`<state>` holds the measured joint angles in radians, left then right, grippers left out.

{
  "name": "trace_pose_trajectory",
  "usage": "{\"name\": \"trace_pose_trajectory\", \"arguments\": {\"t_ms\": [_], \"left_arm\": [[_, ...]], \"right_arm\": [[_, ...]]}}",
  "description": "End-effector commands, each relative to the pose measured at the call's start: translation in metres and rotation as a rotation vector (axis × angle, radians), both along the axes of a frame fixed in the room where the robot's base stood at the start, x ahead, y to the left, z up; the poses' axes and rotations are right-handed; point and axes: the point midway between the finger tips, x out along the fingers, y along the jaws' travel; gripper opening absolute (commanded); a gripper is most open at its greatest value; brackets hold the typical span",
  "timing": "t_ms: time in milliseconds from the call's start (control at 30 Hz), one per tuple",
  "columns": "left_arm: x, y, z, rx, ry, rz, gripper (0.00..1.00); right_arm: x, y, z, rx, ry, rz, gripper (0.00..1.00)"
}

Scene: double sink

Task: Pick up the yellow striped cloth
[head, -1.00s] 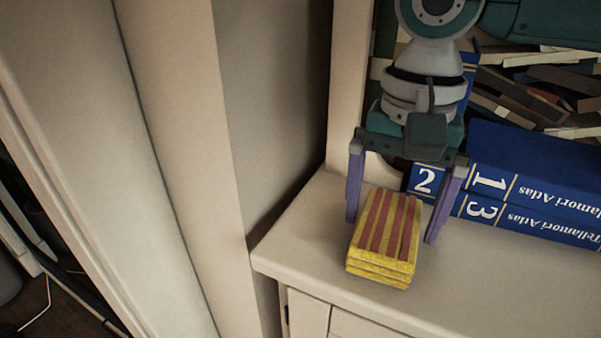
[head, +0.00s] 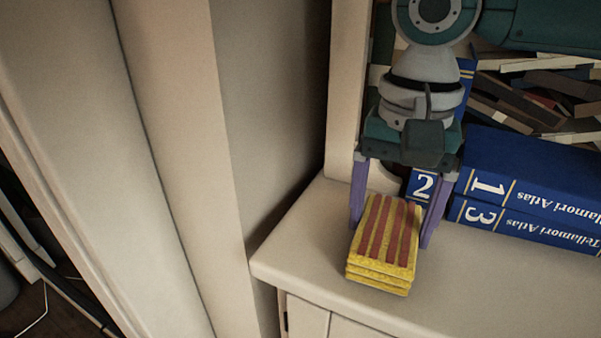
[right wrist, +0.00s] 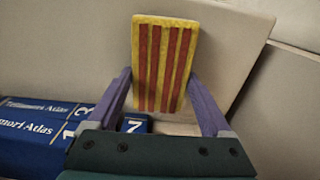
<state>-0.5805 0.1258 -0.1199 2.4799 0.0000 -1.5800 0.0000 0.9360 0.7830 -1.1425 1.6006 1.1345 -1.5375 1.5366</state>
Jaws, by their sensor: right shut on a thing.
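The yellow striped cloth (head: 388,240) is a folded, layered yellow stack with red stripes, lying near the front edge of the white cabinet top (head: 480,288). My right gripper (head: 391,233) comes down from above with one purple finger on each side of the cloth's back part, shut on it. The right wrist view also shows the cloth (right wrist: 164,58) between the two fingertips (right wrist: 160,78). The cloth appears to rest on the cabinet top. My left gripper is not in view.
More books (head: 540,90) lie jumbled at the back. A pale wall panel (head: 170,150) stands at left. The cabinet top at front right is clear.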

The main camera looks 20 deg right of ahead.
Motion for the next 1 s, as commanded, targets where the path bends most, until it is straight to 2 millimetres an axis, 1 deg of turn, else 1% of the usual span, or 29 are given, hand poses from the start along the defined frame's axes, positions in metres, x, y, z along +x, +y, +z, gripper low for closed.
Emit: {"name": "trace_pose_trajectory", "arguments": {"t_ms": [167,267,367,467,600,700,833,900,1000], "left_arm": [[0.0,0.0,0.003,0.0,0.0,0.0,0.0],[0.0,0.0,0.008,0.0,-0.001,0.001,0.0],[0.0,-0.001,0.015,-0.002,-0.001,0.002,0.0],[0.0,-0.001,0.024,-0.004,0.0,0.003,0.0],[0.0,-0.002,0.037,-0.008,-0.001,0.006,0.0],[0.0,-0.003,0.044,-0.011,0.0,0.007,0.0],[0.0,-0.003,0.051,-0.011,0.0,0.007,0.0],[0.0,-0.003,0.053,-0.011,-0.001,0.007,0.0],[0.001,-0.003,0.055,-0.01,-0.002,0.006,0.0]], "right_arm": [[0.0,0.0,0.008,0.001,-0.001,-0.001,0.31],[0.001,0.0,0.019,0.001,-0.001,0.0,0.31],[0.001,0.0,0.04,0.001,-0.003,0.0,0.31],[0.001,0.0,0.068,0.002,-0.005,0.001,0.31],[0.001,0.001,0.114,0.002,-0.005,0.0,0.31],[0.001,0.001,0.142,0.002,-0.005,0.0,0.31],[0.001,0.0,0.172,0.002,-0.004,0.0,0.31],[0.001,0.0,0.183,0.001,-0.003,-0.001,0.31],[0.001,0.001,0.194,0.002,-0.002,-0.001,0.31]]}}
